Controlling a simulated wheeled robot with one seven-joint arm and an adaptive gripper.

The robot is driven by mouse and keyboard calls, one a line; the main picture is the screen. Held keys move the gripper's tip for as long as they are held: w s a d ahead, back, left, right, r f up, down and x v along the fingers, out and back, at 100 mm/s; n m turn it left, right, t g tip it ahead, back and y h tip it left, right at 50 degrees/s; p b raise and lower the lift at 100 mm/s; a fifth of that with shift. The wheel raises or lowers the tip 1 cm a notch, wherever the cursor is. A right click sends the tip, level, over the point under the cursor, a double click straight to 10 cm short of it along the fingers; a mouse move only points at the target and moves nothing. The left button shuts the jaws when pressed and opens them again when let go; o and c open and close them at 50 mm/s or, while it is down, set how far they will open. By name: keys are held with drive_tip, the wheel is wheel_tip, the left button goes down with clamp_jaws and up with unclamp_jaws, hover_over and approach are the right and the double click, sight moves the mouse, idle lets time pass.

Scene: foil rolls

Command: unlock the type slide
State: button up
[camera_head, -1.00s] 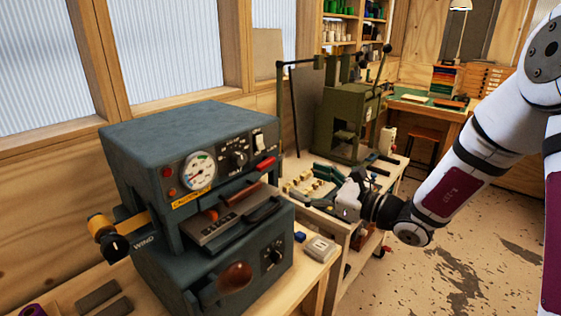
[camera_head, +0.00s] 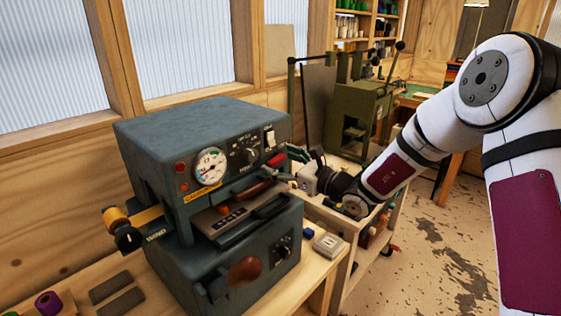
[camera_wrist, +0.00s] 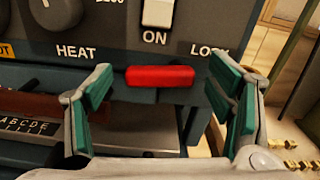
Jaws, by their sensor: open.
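The type slide (camera_head: 218,221) sticks out of the slot in the front of the blue-grey machine (camera_head: 190,122); its letters also show at the lower left in the wrist view (camera_wrist: 28,127). A red lock lever (camera_wrist: 160,76) sits under the ON switch, beside the word LOCK. It also shows in the head view (camera_head: 277,159). My gripper (camera_wrist: 163,100) is open, with green finger pads on either side of the red lever and apart from it. In the head view my gripper (camera_head: 287,172) is at the right end of the machine's front.
A gauge (camera_head: 209,167) and a HEAT knob (camera_wrist: 47,15) are on the machine's panel. A brown-handled lever (camera_head: 245,270) juts out below. A small grey block (camera_head: 328,244) lies on the bench at right. A green press (camera_head: 360,115) stands behind.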

drive_tip(key=shift+w+a, duration=0.15)
drive_tip(key=c, duration=1.2)
drive_tip(key=shift+o, duration=0.2)
drive_tip(key=shift+r+m+p, duration=0.15)
drive_tip(key=shift+m+p, duration=0.4)
drive_tip(key=shift+m, duration=0.25)
drive_tip(key=o, duration=1.2)
drive_tip(key=shift+c, duration=0.2)
